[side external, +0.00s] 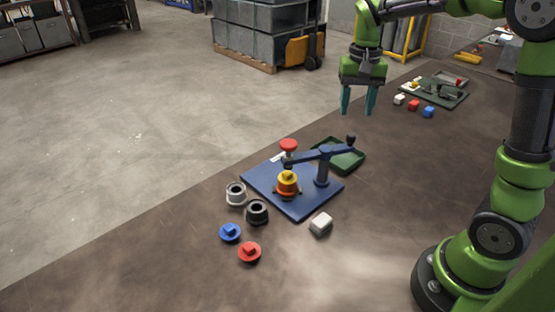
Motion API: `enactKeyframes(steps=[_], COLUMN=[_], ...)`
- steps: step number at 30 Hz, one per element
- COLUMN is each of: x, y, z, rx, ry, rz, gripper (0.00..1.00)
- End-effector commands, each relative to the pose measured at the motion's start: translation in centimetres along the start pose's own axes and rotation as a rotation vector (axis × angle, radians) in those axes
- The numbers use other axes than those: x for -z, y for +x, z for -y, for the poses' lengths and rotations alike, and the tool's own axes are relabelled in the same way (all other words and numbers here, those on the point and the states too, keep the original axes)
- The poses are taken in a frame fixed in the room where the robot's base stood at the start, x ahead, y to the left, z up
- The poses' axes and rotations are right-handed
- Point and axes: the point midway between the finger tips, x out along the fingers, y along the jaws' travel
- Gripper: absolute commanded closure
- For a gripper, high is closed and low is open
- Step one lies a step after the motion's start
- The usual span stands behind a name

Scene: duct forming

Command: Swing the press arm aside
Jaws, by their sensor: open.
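The press arm (314,157) is a dark blue bar on an upright post (322,172), standing on a blue base plate (296,209). My gripper (357,112) hangs above and behind the press, pointing down. Its teal fingers are apart with nothing between them, clear of the press arm.
A green tray (354,163) lies behind the press. White (236,194) and black (257,212) rings, blue (230,232) and red (249,252) lids and a pale block (321,223) lie in front. Small cubes (413,104) and another tray (458,98) sit farther back. The table's right middle is clear.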

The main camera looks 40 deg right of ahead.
Motion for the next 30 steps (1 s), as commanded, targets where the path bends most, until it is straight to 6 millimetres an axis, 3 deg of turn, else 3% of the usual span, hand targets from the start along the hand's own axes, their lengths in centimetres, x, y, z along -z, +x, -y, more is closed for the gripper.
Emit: enactKeyframes(steps=[3,9,15,23,26,30], x=[-0.1,0.0,0.0,0.0,0.0,0.0], y=[2.7,5.9,7.2,7.4,7.4,7.3], z=[0.0,0.0,0.0,0.0,0.0,0.0], rx=[-0.002,-0.001,0.000,0.001,0.001,0.001], ry=[0.001,0.001,0.000,0.001,0.001,0.000], rz=[0.004,0.003,0.000,0.000,0.000,0.000], gripper=[0.49,0.49,0.49,0.49,0.60,0.82])
